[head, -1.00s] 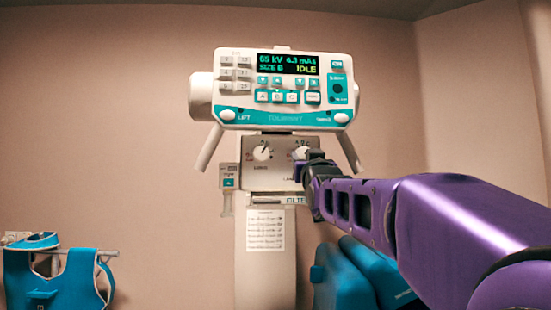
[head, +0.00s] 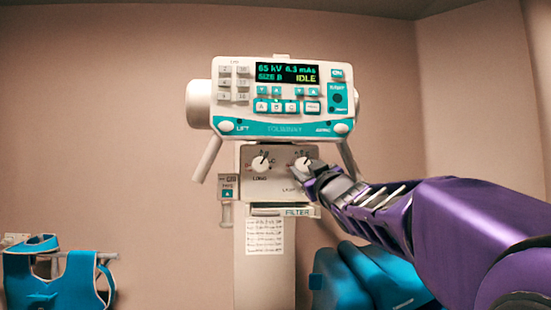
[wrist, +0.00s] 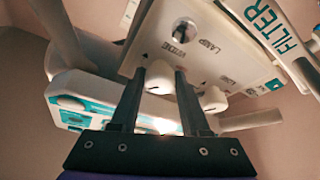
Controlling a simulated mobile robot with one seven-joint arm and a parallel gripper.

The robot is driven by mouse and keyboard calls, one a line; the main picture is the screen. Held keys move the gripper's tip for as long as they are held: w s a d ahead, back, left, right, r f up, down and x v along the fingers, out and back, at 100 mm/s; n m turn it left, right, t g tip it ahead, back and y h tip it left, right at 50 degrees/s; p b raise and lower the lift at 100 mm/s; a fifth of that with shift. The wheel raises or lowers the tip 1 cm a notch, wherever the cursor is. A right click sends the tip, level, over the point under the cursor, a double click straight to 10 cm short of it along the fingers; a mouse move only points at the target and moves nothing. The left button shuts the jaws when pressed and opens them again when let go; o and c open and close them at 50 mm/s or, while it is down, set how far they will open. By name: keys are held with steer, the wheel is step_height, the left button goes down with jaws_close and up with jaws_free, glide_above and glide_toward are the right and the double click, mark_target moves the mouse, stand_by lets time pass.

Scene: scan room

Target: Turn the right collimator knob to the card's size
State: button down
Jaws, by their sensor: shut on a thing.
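The right collimator knob (head: 301,163) is white and sits on the pale collimator panel (head: 279,188) under the console. My gripper (head: 307,169) is at it, coming in from the right. In the wrist view a white knob (wrist: 158,78) is between my two dark fingertips (wrist: 158,85), and the gripper is shut on it. The left knob (head: 260,164) is free; a second knob also shows beside the fingers in the wrist view (wrist: 213,98). The fingers partly hide the right knob's scale. A white printed card (head: 265,237) hangs below the panel. The screen (head: 287,74) reads SIZE B, IDLE.
The console (head: 282,130) with its handles hangs just above the panel. The filter slot (head: 284,211) is just below it. Teal padded shapes (head: 350,278) stand below my arm. A blue apron (head: 52,277) hangs at the lower left.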

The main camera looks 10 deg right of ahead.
steer(key=n+y+p, duration=0.1)
steer(key=n, duration=0.1)
steer(key=n+g+p, duration=0.1)
steer(key=n+p, duration=0.1)
steer(key=n+y+p, duration=0.1)
steer(key=n, duration=0.1)
steer(key=shift+d+r+n+g+y+p, duration=0.15)
steer(key=shift+r+n+g+y+p, duration=0.15)
steer(key=shift+n+g, duration=0.1)
steer(key=shift+f+n, duration=0.15)
steer(key=shift+n, duration=0.15)
steer(key=shift+c, duration=2)
jaws_free()
steer(key=shift+s+f, duration=0.1)
